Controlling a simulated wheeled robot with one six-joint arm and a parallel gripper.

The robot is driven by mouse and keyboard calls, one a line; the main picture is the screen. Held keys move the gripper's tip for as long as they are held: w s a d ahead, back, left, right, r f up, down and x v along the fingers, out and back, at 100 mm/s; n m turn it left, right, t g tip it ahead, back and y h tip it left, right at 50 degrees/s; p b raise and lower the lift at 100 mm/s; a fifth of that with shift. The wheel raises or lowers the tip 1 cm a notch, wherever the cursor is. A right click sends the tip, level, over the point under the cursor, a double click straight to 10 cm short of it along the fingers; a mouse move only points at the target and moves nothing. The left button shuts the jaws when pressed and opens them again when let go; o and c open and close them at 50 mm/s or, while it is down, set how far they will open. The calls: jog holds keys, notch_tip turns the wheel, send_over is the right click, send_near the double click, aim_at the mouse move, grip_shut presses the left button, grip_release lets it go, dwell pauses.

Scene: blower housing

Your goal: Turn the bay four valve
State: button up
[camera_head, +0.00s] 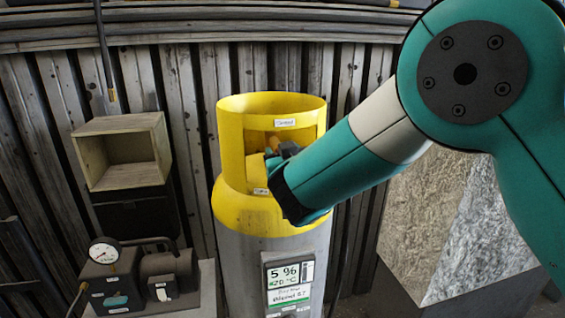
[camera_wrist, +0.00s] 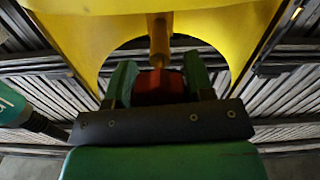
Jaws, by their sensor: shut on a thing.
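A grey cylinder with a yellow collar (camera_head: 232,150) stands in the middle of the head view. A small brass-coloured part of the valve (camera_head: 274,143) shows through the collar's opening. In the wrist view a brass stem (camera_wrist: 160,42) leads to a red valve handle (camera_wrist: 158,86). My gripper (camera_wrist: 158,78) has its two green fingers on either side of the red handle, shut on it. In the head view my gripper (camera_head: 277,158) reaches into the collar opening from the right, and its fingertips are mostly hidden. No label reading bay four is legible.
A wooden open box (camera_head: 125,150) is on the left wall. A pump with a gauge (camera_head: 104,251) stands below it. A panel reading 5 % (camera_head: 289,285) is on the cylinder's front. A grey stone-like block (camera_head: 450,220) stands at right, behind my arm.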

jog(key=n+b, duration=0.2)
jog(key=n, duration=0.2)
jog(key=shift+a+n, duration=0.1)
jog(key=shift+n, duration=0.2)
jog(key=n+b, duration=0.1)
jog(key=n, duration=0.3)
jog(key=shift+n+b, duration=0.3)
jog(key=shift+b, duration=0.05)
jog(key=n, duration=0.4)
jog(key=shift+n, duration=0.3)
jog(key=shift+n+p, duration=0.3)
jog(key=shift+n, duration=1.6)
jog(key=shift+f, duration=0.1)
jog(key=o, duration=0.9)
jog(key=shift+s, duration=0.1)
